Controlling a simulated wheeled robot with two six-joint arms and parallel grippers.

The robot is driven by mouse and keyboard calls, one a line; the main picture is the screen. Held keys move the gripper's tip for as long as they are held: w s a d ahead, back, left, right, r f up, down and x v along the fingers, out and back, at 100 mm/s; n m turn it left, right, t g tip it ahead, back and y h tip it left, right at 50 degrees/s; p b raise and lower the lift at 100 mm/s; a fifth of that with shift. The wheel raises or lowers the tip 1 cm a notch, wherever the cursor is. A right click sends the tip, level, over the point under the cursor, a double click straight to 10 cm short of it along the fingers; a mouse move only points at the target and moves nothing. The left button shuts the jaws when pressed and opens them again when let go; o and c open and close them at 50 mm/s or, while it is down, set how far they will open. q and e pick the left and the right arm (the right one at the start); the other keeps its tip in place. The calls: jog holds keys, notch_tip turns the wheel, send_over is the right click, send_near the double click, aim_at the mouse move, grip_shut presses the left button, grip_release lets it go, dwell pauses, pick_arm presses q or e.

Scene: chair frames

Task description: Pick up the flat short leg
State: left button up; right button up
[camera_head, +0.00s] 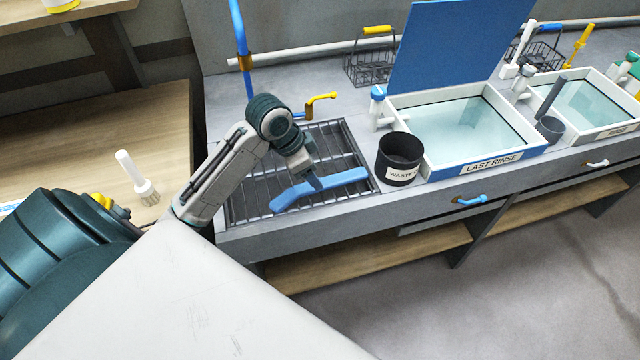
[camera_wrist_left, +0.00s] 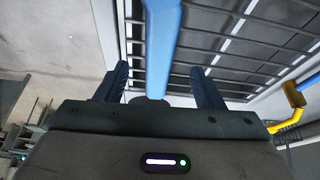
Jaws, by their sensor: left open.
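The flat short leg is a blue bar (camera_head: 345,179) lying on the dark metal drying rack, its left end a little bent and wider. My left gripper (camera_head: 312,180) is above the bar, near its middle, and hides part of it. In the left wrist view, the bar (camera_wrist_left: 162,45) runs between the two spread fingers of my left gripper (camera_wrist_left: 160,85), with a gap on each side. The gripper is open and holds nothing. Whether the fingertips reach below the bar's top is unclear. My right gripper is not in view.
The slatted rack (camera_head: 340,145) is set in a grey counter. A black waste bin (camera_head: 400,170) stands just right of the bar. Beyond it is the "LAST RINSE" basin (camera_head: 535,159) with a raised blue lid (camera_head: 450,45). A yellow tap handle (camera_head: 320,100) stands behind the rack.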

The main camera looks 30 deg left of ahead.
pick_arm(q)
jog(key=p+x, duration=0.1)
jog(key=x, duration=0.2)
jog(key=shift+d+f, duration=0.1)
jog(key=shift+f, duration=0.2)
jog(key=shift+w+f, duration=0.1)
jog(key=shift+f, duration=0.25)
jog(key=shift+w+d+f, duration=0.1)
jog(key=shift+f, duration=0.05)
jog(key=shift+c, duration=1.3)
jog(key=c, duration=0.7)
jog(key=shift+c, duration=1)
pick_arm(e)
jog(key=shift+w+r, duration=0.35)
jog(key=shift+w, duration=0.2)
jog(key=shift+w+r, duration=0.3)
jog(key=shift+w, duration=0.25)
